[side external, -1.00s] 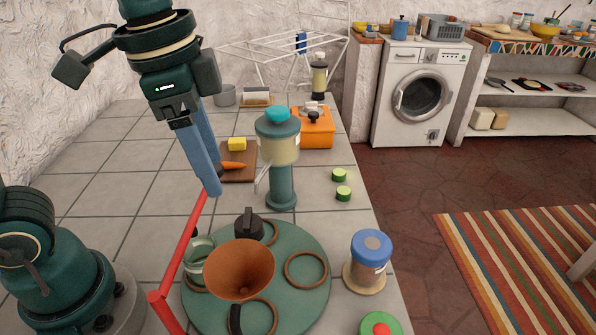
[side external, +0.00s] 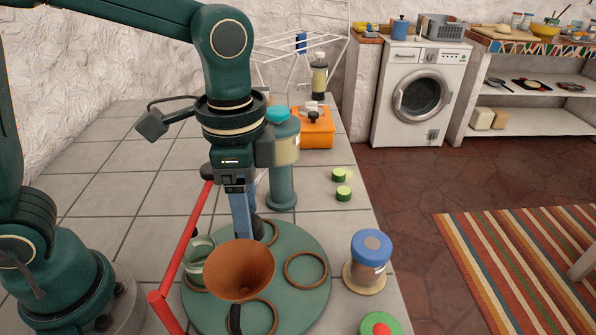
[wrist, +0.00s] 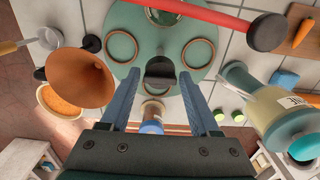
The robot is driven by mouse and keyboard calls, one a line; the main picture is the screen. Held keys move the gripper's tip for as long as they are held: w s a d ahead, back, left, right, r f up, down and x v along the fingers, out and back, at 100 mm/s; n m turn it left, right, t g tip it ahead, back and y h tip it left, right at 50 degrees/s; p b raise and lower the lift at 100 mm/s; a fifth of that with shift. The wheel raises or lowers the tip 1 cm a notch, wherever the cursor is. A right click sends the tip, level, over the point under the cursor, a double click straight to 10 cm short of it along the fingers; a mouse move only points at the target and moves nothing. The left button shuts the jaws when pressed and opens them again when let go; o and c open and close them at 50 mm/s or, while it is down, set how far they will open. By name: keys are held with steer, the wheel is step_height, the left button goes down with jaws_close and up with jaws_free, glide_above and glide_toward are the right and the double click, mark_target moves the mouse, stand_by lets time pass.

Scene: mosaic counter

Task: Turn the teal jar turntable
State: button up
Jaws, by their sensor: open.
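The teal turntable (side external: 292,293) lies flat on the counter, with several brown rings on it; it fills the upper middle of the wrist view (wrist: 160,42). A dark upright grip (wrist: 160,68) stands at its edge. My gripper (wrist: 157,77) is open and points down over that edge. In the wrist view the grip appears between the two blue fingers, with gaps on both sides. I cannot tell how deep the fingers reach. In the side view my gripper (side external: 243,228) mostly hides the grip. A clear glass jar (side external: 196,262) is on the turntable's left.
A brown funnel (side external: 240,268) rises in front of my gripper. A red bar (side external: 184,240) with a dark knob runs along the left. A teal-and-cream dispenser (side external: 282,180) stands close behind. A blue-lidded jar (side external: 370,258) stands right of the turntable. Open counter lies left.

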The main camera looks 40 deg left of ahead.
jaws_close()
stand_by(1.4)
